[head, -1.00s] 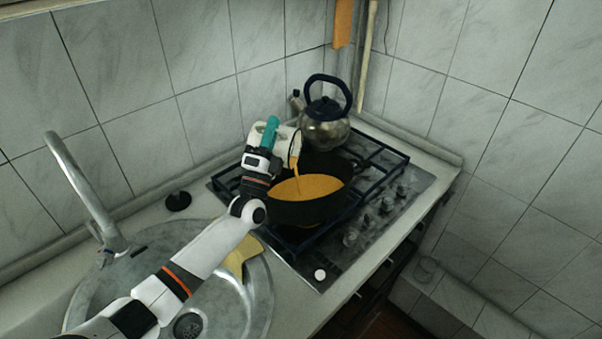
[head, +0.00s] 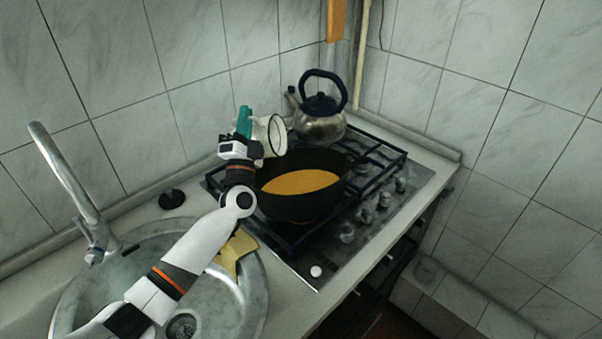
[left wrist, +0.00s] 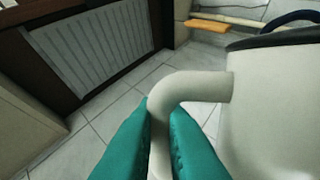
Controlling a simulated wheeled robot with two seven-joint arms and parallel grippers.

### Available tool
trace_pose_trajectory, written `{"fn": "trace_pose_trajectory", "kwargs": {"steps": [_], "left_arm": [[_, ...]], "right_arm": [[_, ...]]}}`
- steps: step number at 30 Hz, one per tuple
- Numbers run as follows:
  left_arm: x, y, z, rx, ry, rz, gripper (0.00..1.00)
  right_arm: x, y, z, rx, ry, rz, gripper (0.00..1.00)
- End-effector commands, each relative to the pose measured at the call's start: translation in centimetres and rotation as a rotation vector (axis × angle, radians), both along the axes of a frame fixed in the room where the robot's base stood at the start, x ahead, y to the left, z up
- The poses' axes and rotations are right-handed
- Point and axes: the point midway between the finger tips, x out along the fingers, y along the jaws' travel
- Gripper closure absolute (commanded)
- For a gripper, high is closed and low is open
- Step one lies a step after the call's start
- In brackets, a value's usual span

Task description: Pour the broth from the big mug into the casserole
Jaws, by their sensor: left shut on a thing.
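The big mug (head: 267,134) is white with a dark rim. It is tilted, its mouth facing right, above the back left edge of the casserole, and no stream leaves it. My left gripper (head: 244,122) is shut on its handle; the left wrist view shows the teal fingers (left wrist: 158,140) around the handle (left wrist: 190,88) and part of the mug's pale side (left wrist: 275,110). The dark casserole (head: 290,212) stands on the stove with orange broth (head: 300,182) in it. The mug's inside is too small to read for leftover broth. My right gripper is not in view.
A metal kettle (head: 319,122) with a dark handle stands on the stove behind the casserole. A sink (head: 255,290) with a tall faucet (head: 72,185) and a yellow cloth (head: 235,252) is at the left. Tiled walls close off the back.

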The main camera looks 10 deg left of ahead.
Motion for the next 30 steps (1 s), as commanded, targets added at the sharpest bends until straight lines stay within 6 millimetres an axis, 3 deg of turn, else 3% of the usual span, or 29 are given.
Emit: {"fn": "trace_pose_trajectory", "kwargs": {"steps": [2, 4, 9, 30], "left_arm": [[0.1, 0.9, -0.7, -0.035, 0.006, 0.003, 1.0], [0.2, 1.2, 0.3, -0.069, 0.016, -0.004, 1.0], [0.2, 1.8, 0.7, -0.154, 0.029, -0.026, 1.0], [0.4, 4.8, 0.5, -0.597, 0.09, -0.094, 1.0]], "right_arm": [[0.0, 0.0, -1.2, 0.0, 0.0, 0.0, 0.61], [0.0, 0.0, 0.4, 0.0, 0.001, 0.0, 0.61], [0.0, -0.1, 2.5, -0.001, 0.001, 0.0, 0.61], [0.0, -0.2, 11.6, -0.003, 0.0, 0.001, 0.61]]}}
